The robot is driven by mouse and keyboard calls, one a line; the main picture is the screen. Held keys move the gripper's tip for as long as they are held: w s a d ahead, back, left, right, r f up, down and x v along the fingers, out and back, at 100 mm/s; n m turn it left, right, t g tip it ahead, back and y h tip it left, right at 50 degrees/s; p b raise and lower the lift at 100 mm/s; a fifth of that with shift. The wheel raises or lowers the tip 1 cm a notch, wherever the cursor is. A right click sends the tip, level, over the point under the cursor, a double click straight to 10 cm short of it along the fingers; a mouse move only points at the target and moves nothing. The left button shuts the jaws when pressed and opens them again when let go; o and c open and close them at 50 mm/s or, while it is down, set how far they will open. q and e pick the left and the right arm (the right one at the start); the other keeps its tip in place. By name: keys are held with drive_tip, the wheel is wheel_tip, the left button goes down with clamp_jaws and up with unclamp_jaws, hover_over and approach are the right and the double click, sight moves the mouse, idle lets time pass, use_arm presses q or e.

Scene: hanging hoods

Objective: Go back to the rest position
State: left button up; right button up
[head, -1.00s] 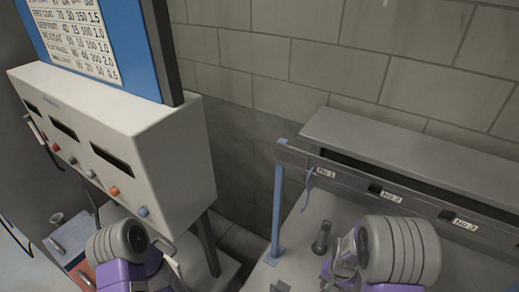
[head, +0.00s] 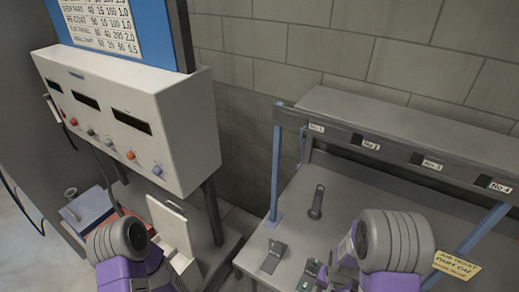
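My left arm (head: 122,255) comes in at the bottom left, with a grey ribbed joint and purple links, in front of the low table by the white control box. My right arm (head: 392,242) comes in at the bottom right, in front of the grey workbench (head: 345,195). No held object shows at either arm.
A white control box (head: 165,125) with displays and knobs stands left. A rail (head: 400,160) labelled No.1 to No.4 spans the bench. A dark grey long part (head: 316,203) and a grey bracket (head: 273,257) lie there. A yellow job ticket (head: 457,265) is at right.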

use_arm(q)
wheel_tip(320, 180, down, 16)
drive_tip(key=b, duration=1.5)
drive_tip(key=shift+w, duration=0.35)
use_arm(e)
drive_tip(key=s+a+f+n+y, duration=0.1)
drive_tip(key=s+a+f, duration=0.2)
drive_tip(key=f, duration=0.5)
drive_tip(key=s+a+f+n+y, duration=0.1)
drive_tip(key=s+a+f, duration=0.1)
drive_tip(key=a+f, duration=0.3)
drive_tip(key=s+a+f+n+y, duration=0.1)
drive_tip(key=s+a+f+y, duration=0.1)
drive_tip(key=f, duration=1)
drive_tip(key=shift+s+a+f+t, duration=0.35)
drive_tip(key=shift+s+a, duration=0.45)
drive_tip(key=shift+a, duration=0.15)
use_arm(q)
drive_tip(key=shift+f, duration=0.1)
